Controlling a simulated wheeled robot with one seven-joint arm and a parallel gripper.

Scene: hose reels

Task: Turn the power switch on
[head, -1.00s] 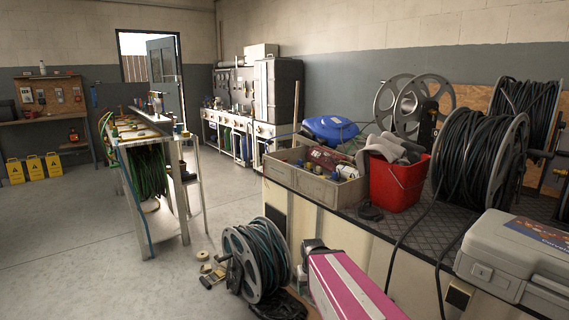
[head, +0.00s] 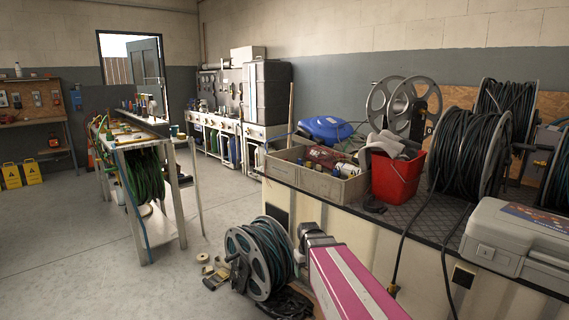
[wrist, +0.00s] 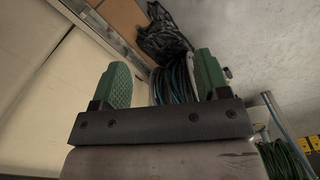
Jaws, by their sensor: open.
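I cannot pick out the power switch for certain in either view. Small box-like fittings (head: 15,100) are on the wooden board at the far left of the head view, too small to read. A blue box-like item (head: 76,98) is on the wall to their right. My gripper (wrist: 163,76) is open and empty in the wrist view, its two green-padded fingers apart. Behind the fingers are a hose reel, dark plastic and bare floor. In the head view my pink arm reaches forward at the bottom centre, and the fingertips cannot be made out.
A bench (head: 345,212) at the right holds a red bucket (head: 398,178), hose reels and a grey case (head: 525,240). A reel of hose (head: 262,258) stands on the floor beside my arm. A narrow metal table (head: 130,142) stands left. Floor at the lower left is clear.

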